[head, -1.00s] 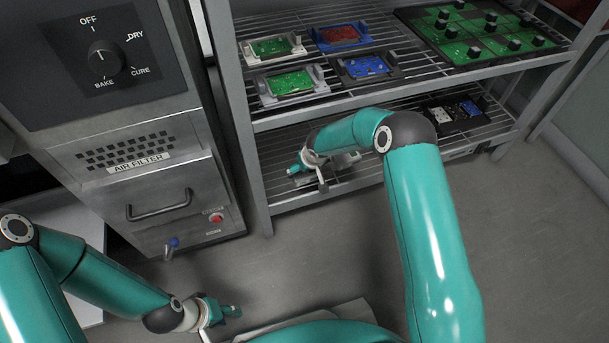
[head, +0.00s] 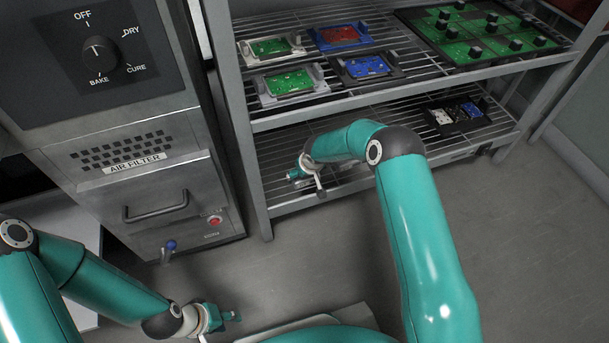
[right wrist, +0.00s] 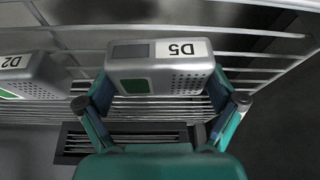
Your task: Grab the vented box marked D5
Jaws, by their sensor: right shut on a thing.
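The vented box marked D5 (right wrist: 150,82) is a pale grey case with a dotted vent pattern and a white D5 label. In the right wrist view it sits between the two fingers of my right gripper (right wrist: 158,92), which is shut on it. In the head view my right gripper (head: 308,177) is over the lower wire shelf, and my own arm hides most of what it holds. My left gripper (head: 226,316) is low at the bottom left, away from the shelf; its jaws are too small to judge.
A similar box marked D2 (right wrist: 32,75) is left of D5. The wire rack (head: 410,170) has circuit boards in holders on its upper shelf and a black tray (head: 458,116) on the lower one. An oven-like cabinet (head: 150,190) stands left of the rack. The floor in front is clear.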

